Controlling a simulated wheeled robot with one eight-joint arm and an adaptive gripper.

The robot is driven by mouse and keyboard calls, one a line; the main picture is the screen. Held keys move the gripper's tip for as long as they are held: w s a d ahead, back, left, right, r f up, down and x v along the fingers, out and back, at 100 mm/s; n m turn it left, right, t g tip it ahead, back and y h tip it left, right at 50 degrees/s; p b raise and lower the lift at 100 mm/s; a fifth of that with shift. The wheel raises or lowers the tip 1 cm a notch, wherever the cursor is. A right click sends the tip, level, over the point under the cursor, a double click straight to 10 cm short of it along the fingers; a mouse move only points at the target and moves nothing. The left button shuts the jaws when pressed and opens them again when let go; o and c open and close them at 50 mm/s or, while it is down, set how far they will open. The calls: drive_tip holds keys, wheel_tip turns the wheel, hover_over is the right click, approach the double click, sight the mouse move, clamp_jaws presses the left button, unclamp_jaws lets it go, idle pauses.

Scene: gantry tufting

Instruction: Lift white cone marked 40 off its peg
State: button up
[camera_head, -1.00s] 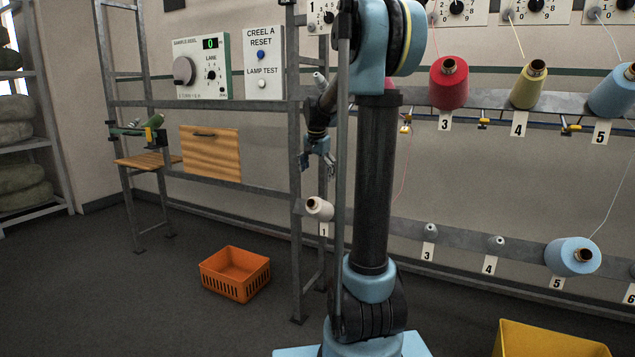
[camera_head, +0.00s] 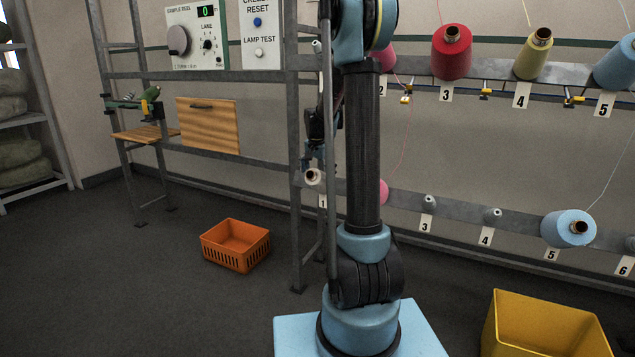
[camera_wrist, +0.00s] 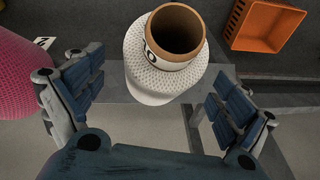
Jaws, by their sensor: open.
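The white cone (camera_wrist: 158,82) has a brown open tube end and a dark-edged label band on which a 0 shows; the rest of the marking is out of sight. In the head view the white cone (camera_head: 313,177) sits on the lower rail above tag 1. My gripper (camera_wrist: 157,92) is open, with one blue-padded finger on each side of the cone and visible gaps to both. In the head view my gripper (camera_head: 315,154) is just above the cone, partly hidden by a post and my arm. The peg is hidden inside the cone.
A pink cone (camera_wrist: 22,80) stands close left of my gripper in the wrist view. An orange crate (camera_head: 236,246) is on the floor, and a yellow bin (camera_head: 545,330) is at lower right. A frame post (camera_head: 296,200) stands just left of the white cone.

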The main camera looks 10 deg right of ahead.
drive_tip(key=shift+x, duration=1.6)
drive_tip(key=c, duration=1.6)
drive_tip(key=shift+s+a+r, duration=0.3)
drive_tip(key=shift+s+r, duration=0.15)
drive_tip(key=shift+r, duration=0.05)
drive_tip(key=shift+s+a+r, duration=1.05)
drive_tip(key=shift+s+r, duration=0.2)
drive_tip(key=shift+s, duration=0.2)
drive_tip(key=shift+s+a+r, duration=1.1)
drive_tip(key=shift+s+r, duration=0.15)
drive_tip(key=shift+s, duration=0.25)
drive_tip(key=shift+s+a+r, duration=1.05)
drive_tip(key=shift+s+r, duration=0.25)
drive_tip(key=shift+s, duration=0.15)
